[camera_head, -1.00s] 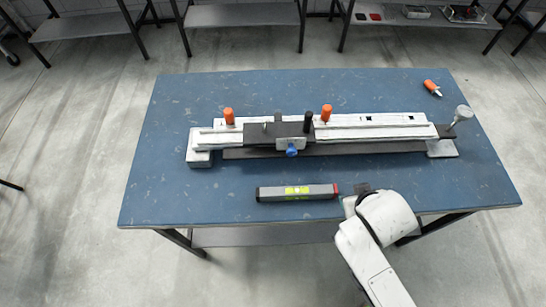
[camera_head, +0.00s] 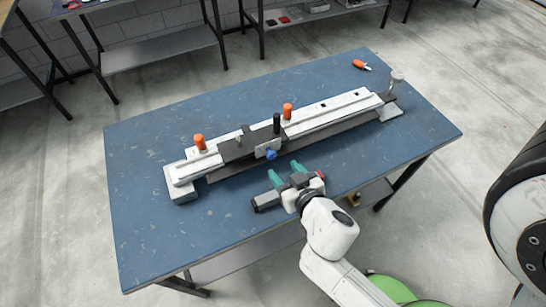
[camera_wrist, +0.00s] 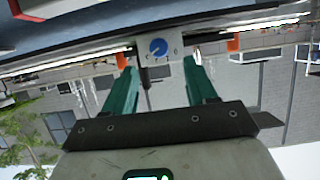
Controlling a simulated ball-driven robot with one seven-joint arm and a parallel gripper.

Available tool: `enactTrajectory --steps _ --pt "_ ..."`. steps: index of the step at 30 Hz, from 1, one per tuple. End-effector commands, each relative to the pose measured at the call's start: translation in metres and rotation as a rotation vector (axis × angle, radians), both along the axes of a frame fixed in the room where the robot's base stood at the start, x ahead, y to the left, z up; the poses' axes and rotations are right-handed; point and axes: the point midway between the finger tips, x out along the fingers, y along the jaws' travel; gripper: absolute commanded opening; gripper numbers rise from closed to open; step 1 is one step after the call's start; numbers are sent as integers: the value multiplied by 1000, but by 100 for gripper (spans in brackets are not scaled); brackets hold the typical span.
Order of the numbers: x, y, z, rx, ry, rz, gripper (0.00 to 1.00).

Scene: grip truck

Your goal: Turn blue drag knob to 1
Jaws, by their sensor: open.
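The blue drag knob (camera_head: 271,154) sits on the front of the dark sliding carriage (camera_head: 238,147) of a long white rail fixture. In the wrist view, the knob (camera_wrist: 158,47) is a round blue dial on a light plate with small marks around it; the marks are too small to read. My gripper (camera_head: 286,172) has green fingers, spread apart and pointing at the knob from the table's front side. In the wrist view, the knob appears between and beyond the fingertips (camera_wrist: 160,68), with nothing held and no visible contact.
Orange knobs (camera_head: 199,142) and a black post (camera_head: 277,122) stand up along the fixture (camera_head: 340,105). An orange-handled tool (camera_head: 361,65) lies at the back right. The table's front left is clear.

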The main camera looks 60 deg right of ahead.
Motion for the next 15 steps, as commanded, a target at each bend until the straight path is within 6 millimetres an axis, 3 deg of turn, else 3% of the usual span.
enactTrajectory --steps 6,15 --pt "31 -21 -12 -3 1 -1 57" --pt "53 -37 -25 -1 1 -1 57"
